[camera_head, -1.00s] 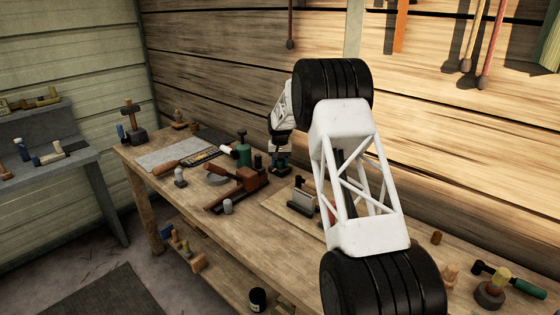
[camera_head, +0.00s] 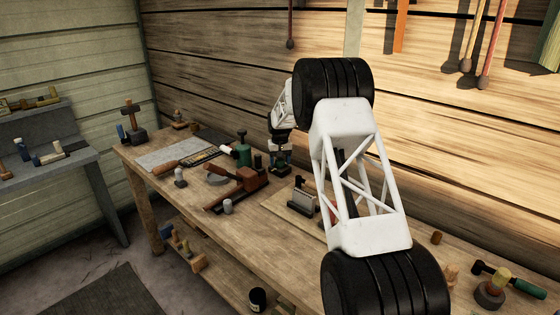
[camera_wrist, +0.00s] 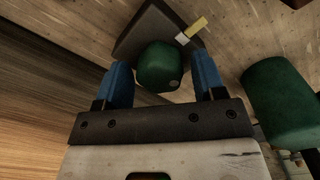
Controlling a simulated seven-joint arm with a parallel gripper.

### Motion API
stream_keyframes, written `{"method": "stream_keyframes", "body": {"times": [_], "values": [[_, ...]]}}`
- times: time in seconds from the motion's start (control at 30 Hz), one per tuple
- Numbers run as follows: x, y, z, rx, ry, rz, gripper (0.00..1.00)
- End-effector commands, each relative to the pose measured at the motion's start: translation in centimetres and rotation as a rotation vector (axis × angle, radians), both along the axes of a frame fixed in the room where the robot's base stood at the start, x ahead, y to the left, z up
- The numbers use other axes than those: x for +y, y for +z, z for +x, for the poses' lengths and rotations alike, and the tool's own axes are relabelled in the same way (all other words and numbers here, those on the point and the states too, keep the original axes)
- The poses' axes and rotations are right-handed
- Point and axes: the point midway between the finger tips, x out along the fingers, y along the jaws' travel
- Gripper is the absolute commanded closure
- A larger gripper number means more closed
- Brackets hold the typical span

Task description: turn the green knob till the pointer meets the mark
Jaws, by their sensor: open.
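The green knob (camera_wrist: 158,66) sits on a dark base (camera_wrist: 140,32) in the wrist view. A small pale dot shows near the knob's lower right edge. A yellow strip (camera_wrist: 198,27) and a short white strip (camera_wrist: 182,38) lie beside the knob at its upper right; I cannot tell for sure which is pointer and which is mark. My gripper (camera_wrist: 158,62) is open, with one blue finger on each side of the knob. Gaps show between the fingers and the knob. In the head view my gripper (camera_head: 279,158) is small at the back of the bench, and the knob is mostly hidden.
A green cylinder (camera_wrist: 283,95) stands close right of my gripper in the wrist view. In the head view a green bottle (camera_head: 242,151) and a brown tool on a block (camera_head: 250,178) stand left of my gripper. The wooden wall rises behind the bench (camera_head: 228,240).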

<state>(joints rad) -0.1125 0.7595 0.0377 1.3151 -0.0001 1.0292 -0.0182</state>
Motion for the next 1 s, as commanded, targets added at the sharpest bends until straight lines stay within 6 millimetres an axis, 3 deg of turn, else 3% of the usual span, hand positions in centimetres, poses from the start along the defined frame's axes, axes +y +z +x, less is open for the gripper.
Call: {"method": "stream_keyframes", "body": {"times": [0.63, 1.0], "values": [[0.0, 3.7, 0.0, -0.001, 0.000, 0.000, 0.37], [0.0, 4.3, 0.0, 0.001, 0.000, 0.000, 0.37]]}}
